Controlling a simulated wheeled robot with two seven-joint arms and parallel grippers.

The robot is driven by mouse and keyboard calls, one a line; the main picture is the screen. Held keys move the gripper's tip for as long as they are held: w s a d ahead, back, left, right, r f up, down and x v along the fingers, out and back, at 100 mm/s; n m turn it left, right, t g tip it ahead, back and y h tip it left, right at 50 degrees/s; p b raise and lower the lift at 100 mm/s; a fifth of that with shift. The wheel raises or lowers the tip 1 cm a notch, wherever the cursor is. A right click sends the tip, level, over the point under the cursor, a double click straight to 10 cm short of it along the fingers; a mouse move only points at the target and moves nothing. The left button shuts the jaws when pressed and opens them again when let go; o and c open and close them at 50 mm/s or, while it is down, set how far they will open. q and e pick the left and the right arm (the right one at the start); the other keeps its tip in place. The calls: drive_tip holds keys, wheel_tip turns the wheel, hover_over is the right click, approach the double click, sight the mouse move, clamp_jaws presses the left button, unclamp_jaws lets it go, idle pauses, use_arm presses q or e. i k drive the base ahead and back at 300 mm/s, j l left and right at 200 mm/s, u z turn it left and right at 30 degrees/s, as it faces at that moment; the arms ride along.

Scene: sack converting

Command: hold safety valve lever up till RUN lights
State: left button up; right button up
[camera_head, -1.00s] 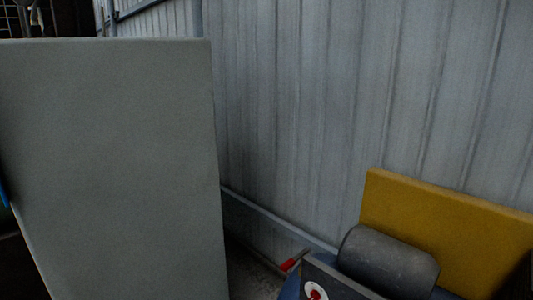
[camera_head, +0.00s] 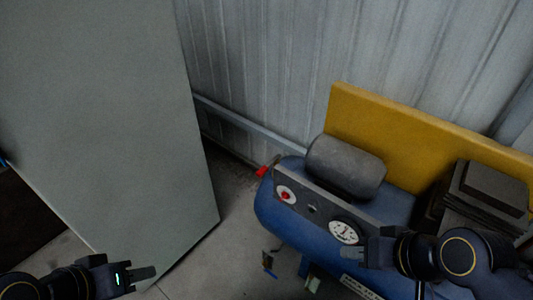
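The machine is a blue compressor tank (camera_head: 267,210) at the lower middle right, with a dark control panel on its near side. A red-tipped lever (camera_head: 266,169) sticks out at the panel's upper left end; I cannot tell for sure that it is the safety valve lever. The panel carries a white disc with a red centre (camera_head: 285,195) and a white dial gauge (camera_head: 343,232). No lit RUN lamp can be made out. My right gripper (camera_head: 366,252) is in front of the tank, right of the gauge, apart from the lever. My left gripper (camera_head: 142,274) is low at left, away from the compressor. Both finger gaps are unclear.
A large grey panel or cabinet (camera_head: 100,110) fills the left. A grey cylindrical motor (camera_head: 346,167) sits on the tank before a yellow board (camera_head: 400,140). Dark stacked blocks (camera_head: 489,190) stand at right. Corrugated wall closes the back. Bare floor (camera_head: 215,260) shows between cabinet and tank.

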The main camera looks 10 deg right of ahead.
sight(265, 168)
drive_tip(key=i+j+z, duration=0.55)
drive_tip(key=j, duration=0.15)
drive_tip(key=i+j+z, duration=0.2)
drive_tip(key=j+z, duration=0.15)
